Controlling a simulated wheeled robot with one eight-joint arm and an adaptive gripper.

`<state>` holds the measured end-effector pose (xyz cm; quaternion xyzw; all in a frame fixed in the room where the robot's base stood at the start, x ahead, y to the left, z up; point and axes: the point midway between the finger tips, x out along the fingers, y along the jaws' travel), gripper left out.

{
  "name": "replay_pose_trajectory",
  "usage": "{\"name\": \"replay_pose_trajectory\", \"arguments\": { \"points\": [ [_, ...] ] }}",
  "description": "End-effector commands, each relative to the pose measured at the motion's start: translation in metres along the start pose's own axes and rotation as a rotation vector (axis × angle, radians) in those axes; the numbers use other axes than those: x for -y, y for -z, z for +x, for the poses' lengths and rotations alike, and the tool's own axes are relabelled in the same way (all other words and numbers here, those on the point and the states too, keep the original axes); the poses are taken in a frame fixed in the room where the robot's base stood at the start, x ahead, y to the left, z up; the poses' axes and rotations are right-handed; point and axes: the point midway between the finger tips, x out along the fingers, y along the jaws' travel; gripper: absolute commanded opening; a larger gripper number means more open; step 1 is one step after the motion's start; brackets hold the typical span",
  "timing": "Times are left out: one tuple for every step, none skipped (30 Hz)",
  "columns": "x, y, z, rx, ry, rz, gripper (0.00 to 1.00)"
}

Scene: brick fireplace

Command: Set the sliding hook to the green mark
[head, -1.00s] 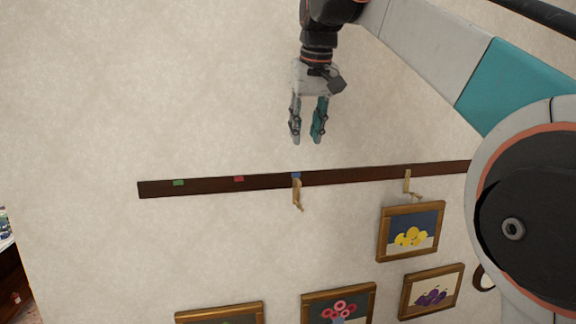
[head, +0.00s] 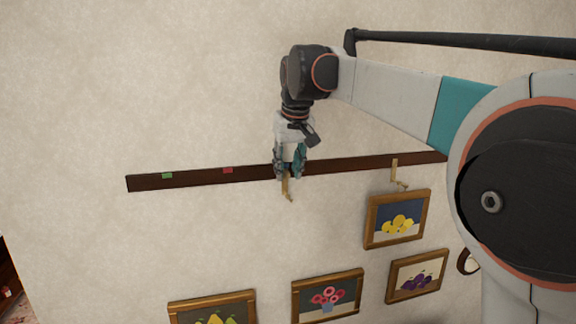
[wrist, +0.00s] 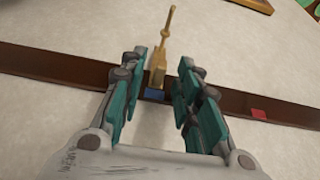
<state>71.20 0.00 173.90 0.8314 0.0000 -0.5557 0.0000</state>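The sliding hook (head: 286,187) is a brass piece hanging on a dark wooden rail (head: 200,176) on the wall. In the wrist view the hook (wrist: 158,62) stands between the fingers, at the blue mark (wrist: 154,94). The green mark (head: 167,175) is near the rail's left end, with the red mark (head: 228,170) between it and the hook. My gripper (head: 289,176) is at the rail over the hook. In the wrist view my gripper (wrist: 158,88) is open, with a finger on either side of the hook and gaps showing.
A second brass hook (head: 394,172) is on the rail to the right, above a framed lemon picture (head: 397,219). More framed pictures, such as the flower one (head: 327,296), hang below. The rail left of my gripper is clear.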

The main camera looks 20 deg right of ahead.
Motion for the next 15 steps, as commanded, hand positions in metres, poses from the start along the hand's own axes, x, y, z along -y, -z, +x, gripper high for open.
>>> {"name": "replay_pose_trajectory", "arguments": {
  "points": [
    [0.0000,0.0000,0.0012,0.000,0.000,0.000,0.30],
    [0.0000,0.0000,0.0015,0.000,0.000,0.000,0.30],
    [0.0000,0.0000,0.0018,0.000,0.000,0.000,0.30],
    [0.0000,0.0000,0.0018,0.000,0.000,0.000,0.30],
    [0.0000,0.0000,0.0018,0.000,0.000,0.000,0.30],
    [0.0000,0.0000,0.0018,0.000,0.000,0.000,0.30],
    [0.0000,0.0000,0.0017,0.000,0.000,0.000,0.30],
    [0.0000,0.0000,0.0017,0.000,0.000,0.000,0.30],
    [0.0000,0.0000,0.0016,0.000,0.000,0.000,0.23],
    [0.0000,0.0000,0.0016,0.000,0.000,0.000,0.16],
    [0.0000,0.0001,0.0016,0.000,0.000,0.000,0.10],
    [0.0000,0.0001,0.0015,0.000,0.000,0.000,0.01],
    [0.0000,0.0001,0.0015,0.000,0.000,0.000,0.00],
    [0.0000,0.0001,0.0015,0.000,0.000,0.000,0.00],
    [0.0000,0.0001,0.0015,0.000,0.000,0.000,0.00]
  ]
}}
